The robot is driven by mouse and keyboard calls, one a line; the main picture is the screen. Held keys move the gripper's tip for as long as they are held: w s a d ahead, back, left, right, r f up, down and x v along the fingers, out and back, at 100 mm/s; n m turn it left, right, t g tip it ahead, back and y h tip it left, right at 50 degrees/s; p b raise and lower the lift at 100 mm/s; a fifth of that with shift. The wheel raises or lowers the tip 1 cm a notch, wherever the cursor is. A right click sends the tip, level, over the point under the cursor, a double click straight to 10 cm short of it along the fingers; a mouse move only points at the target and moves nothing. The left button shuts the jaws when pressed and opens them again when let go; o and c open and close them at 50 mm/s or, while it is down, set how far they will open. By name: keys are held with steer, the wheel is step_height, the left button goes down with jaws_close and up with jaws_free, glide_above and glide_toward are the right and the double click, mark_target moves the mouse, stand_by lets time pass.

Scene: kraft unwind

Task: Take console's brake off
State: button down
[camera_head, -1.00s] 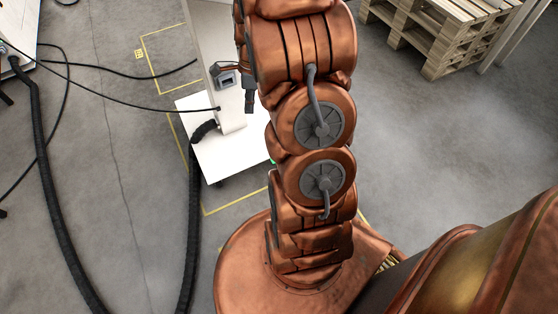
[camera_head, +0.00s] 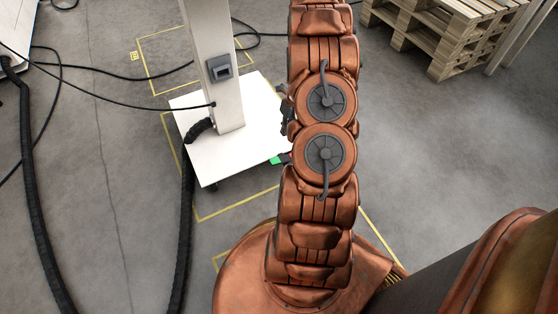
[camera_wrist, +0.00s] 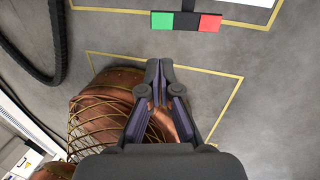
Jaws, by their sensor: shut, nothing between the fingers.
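The console shows in the head view as a pale post (camera_head: 207,60) on a white base plate (camera_head: 232,153). The brake pedal, a bar with a green end, a black middle and a red end, shows in the wrist view (camera_wrist: 187,21) at the plate's edge. In the head view only its green end (camera_head: 279,159) is clear; my arm hides the rest. My gripper (camera_wrist: 160,72) is shut and empty, its tips over bare floor, below the pedal in the wrist picture and apart from it. In the head view my arm mostly hides the gripper.
Yellow floor lines (camera_head: 235,204) run around the console. A thick black hose (camera_head: 187,215) and thin cables (camera_head: 100,86) lie on the left. Wooden pallets (camera_head: 440,35) stand at the upper right. The floor between the pallets and my arm is clear.

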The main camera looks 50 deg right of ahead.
mark_target(277, 161)
steer(key=shift+s+d+f+m, duration=0.1)
steer(key=shift+d+f+m, duration=0.15)
steer(key=shift+f, duration=0.2)
steer(key=shift+s+d+f+m, duration=0.1)
steer(key=shift+d+f+m, duration=0.1)
steer(key=shift+f, duration=0.25)
steer(key=b+x, duration=0.6)
steer(key=x, duration=0.8)
steer(key=shift+a+r+p, duration=0.15)
steer(key=shift+p, duration=0.75)
